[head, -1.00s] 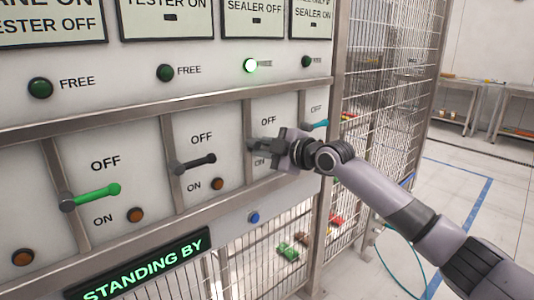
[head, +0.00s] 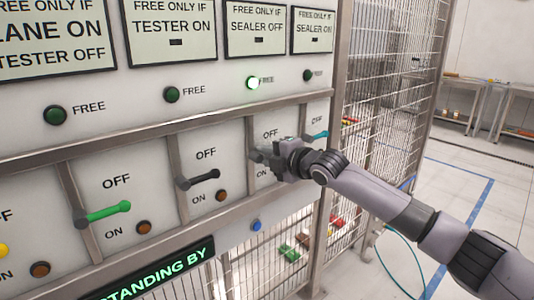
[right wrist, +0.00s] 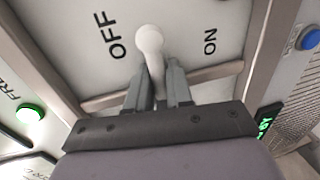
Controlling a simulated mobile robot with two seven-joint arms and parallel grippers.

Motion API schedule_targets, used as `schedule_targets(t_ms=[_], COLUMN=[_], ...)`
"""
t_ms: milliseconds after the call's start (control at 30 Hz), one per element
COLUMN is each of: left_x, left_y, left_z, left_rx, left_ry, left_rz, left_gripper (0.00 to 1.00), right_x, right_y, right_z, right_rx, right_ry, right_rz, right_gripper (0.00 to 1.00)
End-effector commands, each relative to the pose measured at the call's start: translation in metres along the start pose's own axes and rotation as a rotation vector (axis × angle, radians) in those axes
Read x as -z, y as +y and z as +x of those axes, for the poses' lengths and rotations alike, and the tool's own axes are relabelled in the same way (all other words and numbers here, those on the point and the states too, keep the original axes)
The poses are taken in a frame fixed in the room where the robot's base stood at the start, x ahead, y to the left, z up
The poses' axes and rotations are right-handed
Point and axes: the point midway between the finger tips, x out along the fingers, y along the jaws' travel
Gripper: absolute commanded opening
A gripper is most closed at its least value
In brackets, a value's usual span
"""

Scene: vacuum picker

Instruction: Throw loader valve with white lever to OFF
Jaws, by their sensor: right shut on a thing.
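The white lever (right wrist: 150,40) shows in the right wrist view, its round knob between the OFF and ON labels, a little closer to OFF. My right gripper (right wrist: 158,88) is shut around the lever's shaft, below the knob. In the head view my right gripper (head: 270,152) is at the valve between the OFF and ON labels and hides most of the white lever. The lamp (head: 253,83) above this valve is lit green; it also shows in the right wrist view (right wrist: 30,113). My left gripper is not in view.
A black lever (head: 202,178) and a green lever (head: 108,212) stick out to the left, and a teal lever (head: 317,136) to the right. Metal rails run between the valves. A mesh fence (head: 385,110) stands right of the panel.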

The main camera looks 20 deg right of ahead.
Motion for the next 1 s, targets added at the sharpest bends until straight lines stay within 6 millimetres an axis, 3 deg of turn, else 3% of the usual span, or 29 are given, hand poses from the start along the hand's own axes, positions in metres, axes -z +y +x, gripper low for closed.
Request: schedule_targets(t_ms=[333,367,400,767,1000], left_x=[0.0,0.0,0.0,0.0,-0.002], left_y=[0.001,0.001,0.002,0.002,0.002], left_z=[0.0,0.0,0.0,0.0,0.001], left_rx=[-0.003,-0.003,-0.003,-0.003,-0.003], left_ry=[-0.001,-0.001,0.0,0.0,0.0], left_rz=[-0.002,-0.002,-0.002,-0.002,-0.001], left_gripper=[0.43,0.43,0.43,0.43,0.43], right_x=[0.0,0.0,0.0,0.0,-0.001], right_y=[0.0,0.0,0.0,0.0,-0.001], right_z=[0.0,0.0,0.0,-0.002,-0.022], right_rx=[0.0,0.0,0.0,0.0,0.0], right_ry=[-0.002,-0.002,-0.002,-0.001,-0.002], right_rz=[-0.014,-0.014,-0.013,-0.009,-0.01], right_gripper=[0.0,0.24,0.36,0.36,0.36])
